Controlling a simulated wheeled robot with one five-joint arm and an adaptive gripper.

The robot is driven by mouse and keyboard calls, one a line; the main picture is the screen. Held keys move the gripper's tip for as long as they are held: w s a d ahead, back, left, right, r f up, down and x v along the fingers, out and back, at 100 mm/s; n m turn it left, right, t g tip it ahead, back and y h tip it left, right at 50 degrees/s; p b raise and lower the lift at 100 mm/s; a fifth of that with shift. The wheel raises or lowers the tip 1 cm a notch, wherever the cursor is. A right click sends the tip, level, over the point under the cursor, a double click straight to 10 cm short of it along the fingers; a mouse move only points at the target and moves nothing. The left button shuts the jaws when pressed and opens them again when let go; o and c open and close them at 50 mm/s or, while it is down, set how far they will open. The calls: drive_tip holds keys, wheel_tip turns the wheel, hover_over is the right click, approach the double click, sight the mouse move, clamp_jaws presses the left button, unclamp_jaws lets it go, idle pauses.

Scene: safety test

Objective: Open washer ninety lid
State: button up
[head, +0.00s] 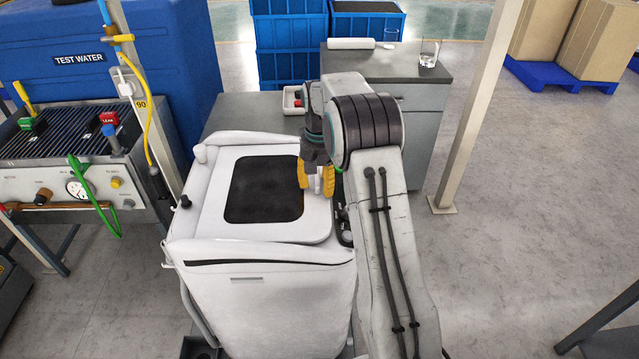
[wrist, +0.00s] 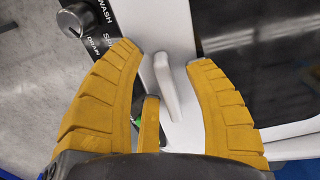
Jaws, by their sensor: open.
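The white washer (head: 262,285) stands at the middle left in the head view. Its white lid (head: 306,228) lies flat and closed on top, with a dark window (head: 264,190). My gripper (head: 316,181) is over the lid's right side, fingers pointing down. In the wrist view my gripper (wrist: 164,58) is open, with a white upright handle (wrist: 166,86) between its yellow fingers. Neither finger clearly touches the handle. The dark lid window (wrist: 250,20) also shows there at the right. In the head view the handle is mostly hidden by the fingers.
A control panel (wrist: 98,28) with a knob (wrist: 76,20) lies beside the handle. A test bench (head: 70,165) with hoses and a post labelled 90 (head: 141,103) stands left. A grey cabinet (head: 425,85) stands behind, and a white pole (head: 478,100) right.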

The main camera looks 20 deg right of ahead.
drive_tip(key=shift+f, duration=0.2)
clamp_jaws()
idle(0.5)
